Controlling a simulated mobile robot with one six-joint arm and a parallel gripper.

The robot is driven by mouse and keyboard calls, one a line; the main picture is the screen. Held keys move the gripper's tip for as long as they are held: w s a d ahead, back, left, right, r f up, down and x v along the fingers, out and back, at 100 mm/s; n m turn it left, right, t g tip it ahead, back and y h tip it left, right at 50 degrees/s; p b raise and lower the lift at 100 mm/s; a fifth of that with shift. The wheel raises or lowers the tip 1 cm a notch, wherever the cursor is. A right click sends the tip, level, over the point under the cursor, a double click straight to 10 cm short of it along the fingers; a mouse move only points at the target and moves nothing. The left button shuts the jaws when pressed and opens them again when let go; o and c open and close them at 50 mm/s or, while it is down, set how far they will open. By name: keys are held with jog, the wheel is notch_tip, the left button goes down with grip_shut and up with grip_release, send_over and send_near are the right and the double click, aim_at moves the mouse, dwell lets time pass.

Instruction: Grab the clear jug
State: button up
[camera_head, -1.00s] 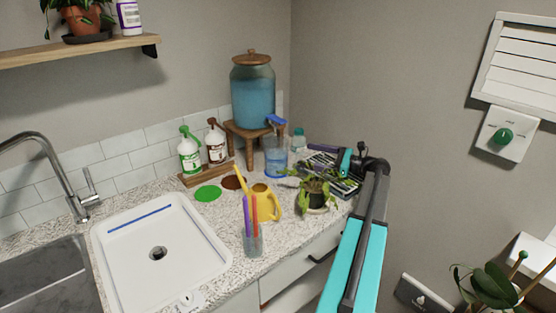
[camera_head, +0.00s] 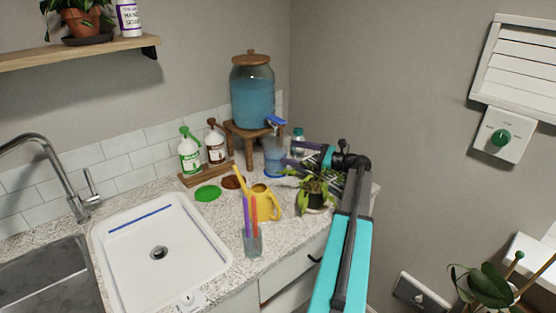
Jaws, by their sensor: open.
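The clear jug (camera_head: 274,160) stands on the counter in front of the wooden stand, see-through with blue at its base. A blue piece (camera_head: 276,121) shows just above it; I cannot tell whether they are joined. My gripper (camera_head: 299,156) is open, right of the jug and pointing left towards it. Its fingers are close to the jug's right side; I cannot tell if they touch it. The fingertips are small and partly lost against the things behind.
A potted plant (camera_head: 316,193) stands under my wrist. A yellow watering can (camera_head: 266,204) and a cup of coloured sticks (camera_head: 252,243) are in front. A blue-filled dispenser (camera_head: 253,100) stands behind, with a small clear bottle (camera_head: 298,135) at the back right.

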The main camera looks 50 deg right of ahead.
aim_at(285, 148)
jog(key=shift+p+x, duration=0.45)
jog(key=shift+x, duration=1.6)
jog(key=shift+d, duration=0.1)
jog(key=c, duration=1.6)
jog(key=shift+o, duration=0.2)
jog(key=shift+r, duration=0.1)
jog(key=shift+r, duration=0.3)
jog(key=shift+s+r+b, duration=0.15)
jog(key=shift+r+b, duration=0.05)
jog(key=shift+b, duration=0.15)
jog(key=s+a+b, duration=0.2)
jog(key=s, duration=1.1)
notch_tip(285, 148, up, 14)
jog(key=b, duration=0.1)
jog(key=shift+w+d, duration=0.2)
jog(key=shift+d, duration=0.05)
